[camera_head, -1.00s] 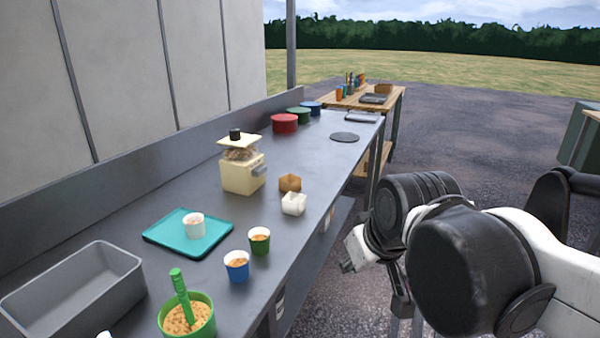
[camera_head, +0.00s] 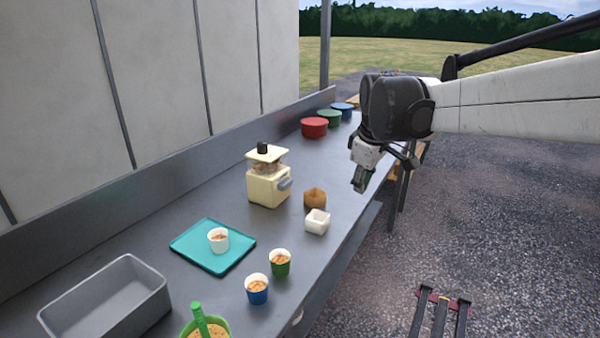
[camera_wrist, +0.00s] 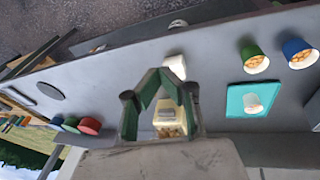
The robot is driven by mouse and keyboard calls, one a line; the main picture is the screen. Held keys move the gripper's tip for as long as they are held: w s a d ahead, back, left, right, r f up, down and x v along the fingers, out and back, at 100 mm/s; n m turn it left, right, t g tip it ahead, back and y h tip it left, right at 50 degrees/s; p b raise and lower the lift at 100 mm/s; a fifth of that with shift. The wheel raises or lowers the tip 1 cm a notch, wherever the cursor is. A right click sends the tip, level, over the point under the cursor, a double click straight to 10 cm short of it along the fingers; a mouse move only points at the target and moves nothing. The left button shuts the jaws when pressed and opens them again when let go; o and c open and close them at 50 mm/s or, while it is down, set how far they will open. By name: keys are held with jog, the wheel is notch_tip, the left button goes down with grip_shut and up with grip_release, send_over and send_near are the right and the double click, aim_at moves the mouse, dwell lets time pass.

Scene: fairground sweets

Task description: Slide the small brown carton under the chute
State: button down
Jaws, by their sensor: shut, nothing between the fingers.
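The small brown carton (camera_head: 315,199) stands on the grey counter, to the right of the cream dispenser (camera_head: 267,189). The dispenser's grey chute (camera_head: 285,184) sticks out from its side towards the carton. The carton is beside the chute, apart from it. A white carton (camera_head: 317,222) stands just in front of the brown one. My gripper (camera_head: 359,184) is shut and empty, above the counter's right edge and right of the cartons. In the wrist view my gripper (camera_wrist: 160,73) covers part of the dispenser (camera_wrist: 168,116), and I cannot make out the brown carton there.
A teal tray (camera_head: 190,247) holds a white cup (camera_head: 218,240). A green cup (camera_head: 280,263) and a blue cup (camera_head: 257,289) stand nearer. A grey bin (camera_head: 105,300) and a green tub (camera_head: 214,326) are at the front. Red, green and blue round containers (camera_head: 315,127) stand at the back.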

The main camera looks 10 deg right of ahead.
aim_at(306, 205)
jog(key=w+d+f+n+g+p, duration=0.15)
jog(key=w+f+n+p, duration=0.25)
jog(key=w, duration=0.7)
jog(key=w+d+f+n+g+p, duration=0.1)
jog(key=w+f+n+g+p, duration=0.25)
jog(key=w, duration=0.75)
jog(key=shift+n+t, duration=0.45)
jog(key=shift+t, duration=0.35)
notch_tip(306, 205, down, 10)
jog(key=shift+a+r+p, duration=0.1)
jog(key=shift+p, duration=0.6)
jog(key=a, duration=0.2)
jog(key=shift+w+a+r, duration=0.1)
jog(key=shift+a, duration=0.95)
jog(key=a, duration=0.2)
jog(key=a+b, duration=0.1)
jog(key=a, duration=0.2)
jog(key=a+b, duration=0.1)
jog(key=a, duration=0.2)
jog(key=shift+w+a, duration=0.25)
jog(key=shift+w, duration=0.05)
jog(key=shift+d, duration=0.1)
